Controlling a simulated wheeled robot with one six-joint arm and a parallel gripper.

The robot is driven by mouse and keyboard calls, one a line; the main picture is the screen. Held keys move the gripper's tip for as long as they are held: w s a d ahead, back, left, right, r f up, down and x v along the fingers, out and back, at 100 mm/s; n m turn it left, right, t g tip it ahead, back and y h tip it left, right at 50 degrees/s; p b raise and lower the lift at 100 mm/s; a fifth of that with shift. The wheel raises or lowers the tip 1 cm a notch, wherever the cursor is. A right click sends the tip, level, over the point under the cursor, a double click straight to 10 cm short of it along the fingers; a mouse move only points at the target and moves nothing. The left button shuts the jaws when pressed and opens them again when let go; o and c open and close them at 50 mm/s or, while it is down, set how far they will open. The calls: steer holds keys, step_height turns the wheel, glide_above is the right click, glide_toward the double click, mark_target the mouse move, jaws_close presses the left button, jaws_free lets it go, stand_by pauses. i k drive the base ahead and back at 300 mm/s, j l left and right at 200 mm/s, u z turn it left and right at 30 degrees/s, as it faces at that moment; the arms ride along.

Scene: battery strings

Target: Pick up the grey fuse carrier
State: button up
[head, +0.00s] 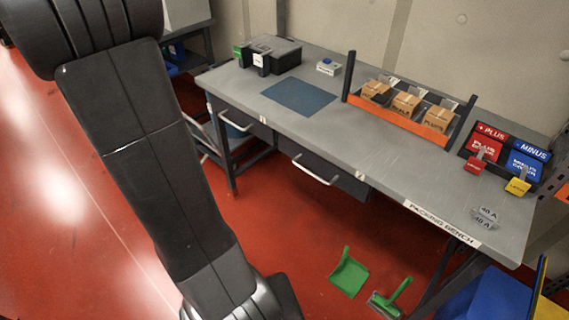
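On the front right of the packing bench (400,172) stands a small grey piece marked "40 A" (486,216); it may be the grey fuse carrier, but it is too small to be sure. It sits alone on bare bench top, near the front right corner. My arm crosses the left of the head view and runs out at the bottom edge. My gripper is out of view, so its state and anything in it are hidden.
Red PLUS (484,147) and blue MINUS (525,163) blocks stand behind, with a yellow tag (518,187). An orange rack (395,119) holds cardboard boxes. A black case (271,53) and blue mat (298,96) lie left. A green dustpan (348,275) is on the floor.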

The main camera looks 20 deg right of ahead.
mark_target(484, 216)
steer(key=z, duration=1.85)
steer(key=i+l+z, duration=0.15)
steer(key=l+z, duration=0.15)
steer(key=z, duration=0.15)
steer(key=i+l+z, duration=0.2)
steer(key=z, duration=0.2)
steer(key=i+l+z, duration=0.2)
steer(key=z, duration=0.25)
steer(key=i+l, duration=0.2)
